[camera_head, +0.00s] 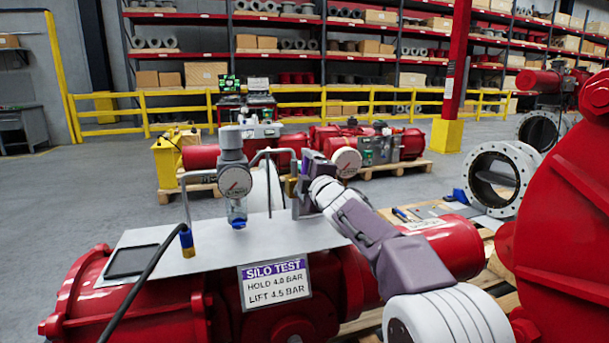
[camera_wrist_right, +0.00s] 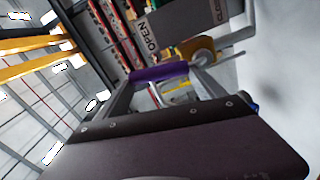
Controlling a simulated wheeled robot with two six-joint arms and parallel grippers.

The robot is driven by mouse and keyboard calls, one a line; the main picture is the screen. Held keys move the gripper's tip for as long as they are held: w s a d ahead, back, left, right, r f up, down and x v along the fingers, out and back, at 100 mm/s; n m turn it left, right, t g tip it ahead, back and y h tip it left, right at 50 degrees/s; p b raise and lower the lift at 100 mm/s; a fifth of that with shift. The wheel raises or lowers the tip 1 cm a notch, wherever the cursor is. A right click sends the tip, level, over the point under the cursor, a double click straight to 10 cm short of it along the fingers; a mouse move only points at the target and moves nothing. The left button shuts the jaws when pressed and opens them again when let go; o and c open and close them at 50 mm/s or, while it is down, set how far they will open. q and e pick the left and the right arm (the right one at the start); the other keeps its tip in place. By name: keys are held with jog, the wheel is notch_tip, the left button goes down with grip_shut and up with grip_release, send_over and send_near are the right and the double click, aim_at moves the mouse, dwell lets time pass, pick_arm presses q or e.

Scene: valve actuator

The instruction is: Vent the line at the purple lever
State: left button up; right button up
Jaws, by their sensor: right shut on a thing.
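The purple lever (camera_wrist_right: 158,72) shows in the right wrist view, between the fingertips of my right gripper (camera_wrist_right: 160,80). The gripper is shut on it. In the head view my right gripper (camera_head: 306,186) reaches in from the right to the valve fittings on the metal plate (camera_head: 180,262), and it hides most of the lever there. A grey plate beyond the lever carries the words OPEN (camera_wrist_right: 147,42) and CLOSED, the latter partly cut off. My left gripper is not in view.
A pressure gauge (camera_head: 236,181) with a clear bowl stands left of my gripper, joined by bent pipes. A second gauge (camera_head: 346,162) is just right of it. A sign (camera_head: 275,282) hangs at the plate's front. A large red actuator (camera_head: 560,220) stands close on the right.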

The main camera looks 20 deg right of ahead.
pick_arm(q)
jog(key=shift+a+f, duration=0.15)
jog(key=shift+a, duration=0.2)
pick_arm(e)
jog(key=shift+a+n, duration=0.35)
jog(key=shift+n, duration=0.15)
jog(key=o, duration=2.1)
jog(key=shift+c, duration=0.2)
jog(key=shift+s, duration=0.15)
pick_arm(q)
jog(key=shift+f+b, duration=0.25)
jog(key=shift+b, duration=0.1)
pick_arm(e)
jog(key=s, duration=0.8)
jog(key=shift+s, duration=0.4)
jog(key=shift+d, duration=0.1)
